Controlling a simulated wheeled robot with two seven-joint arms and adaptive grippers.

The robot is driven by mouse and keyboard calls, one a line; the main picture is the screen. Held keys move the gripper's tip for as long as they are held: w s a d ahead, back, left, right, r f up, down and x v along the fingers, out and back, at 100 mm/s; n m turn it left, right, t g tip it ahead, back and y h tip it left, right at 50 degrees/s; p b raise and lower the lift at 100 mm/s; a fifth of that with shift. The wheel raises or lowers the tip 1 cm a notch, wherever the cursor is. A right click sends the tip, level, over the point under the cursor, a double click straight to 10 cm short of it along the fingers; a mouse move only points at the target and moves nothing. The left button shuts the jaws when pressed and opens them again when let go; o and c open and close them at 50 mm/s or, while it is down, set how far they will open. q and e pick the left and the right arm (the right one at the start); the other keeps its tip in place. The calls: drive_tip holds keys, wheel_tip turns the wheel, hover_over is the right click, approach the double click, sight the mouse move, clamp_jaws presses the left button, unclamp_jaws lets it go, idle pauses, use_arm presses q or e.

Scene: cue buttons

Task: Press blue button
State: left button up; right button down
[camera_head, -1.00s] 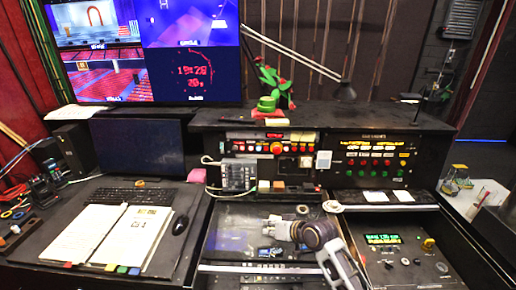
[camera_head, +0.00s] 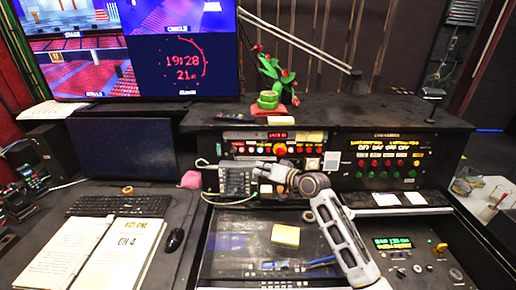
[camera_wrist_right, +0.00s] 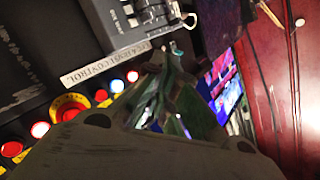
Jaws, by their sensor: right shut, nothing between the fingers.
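A row of coloured buttons sits on the front of the control panel (camera_head: 250,149), with red, yellow and white ones showing. In the right wrist view a pale, slightly bluish button (camera_wrist_right: 117,86) shows between a yellow and a red one; I cannot tell if it is the blue button. A red button in a yellow ring (camera_wrist_right: 70,106) is near it. My right gripper (camera_head: 262,172) is shut and empty, in front of the panel beside the grey keypad box (camera_head: 235,181). In the right wrist view its fingers (camera_wrist_right: 165,95) show below that box. My left gripper is not in view.
A second panel (camera_head: 384,158) with red and green buttons is on the right. A keyboard (camera_head: 118,205), open binder (camera_head: 95,250) and mouse (camera_head: 175,239) lie at left. A yellow note pad (camera_head: 286,235) lies on the dark lower desk. A green cactus ornament (camera_head: 270,85) stands on top.

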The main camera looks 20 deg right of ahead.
sight(260, 150)
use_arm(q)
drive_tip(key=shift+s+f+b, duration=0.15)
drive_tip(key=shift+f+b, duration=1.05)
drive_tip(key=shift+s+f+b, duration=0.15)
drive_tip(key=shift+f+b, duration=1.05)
use_arm(e)
drive_tip(key=shift+w+d+f, duration=0.15)
drive_tip(key=shift+w+d, duration=0.25)
drive_tip(key=shift+w, duration=1)
drive_tip(key=shift+w+d+f, duration=0.2)
drive_tip(key=shift+w+d, duration=0.25)
drive_tip(key=shift+w, duration=0.9)
drive_tip(key=shift+w+d+f, duration=0.15)
drive_tip(key=shift+w+d, duration=0.25)
drive_tip(key=shift+w, duration=1)
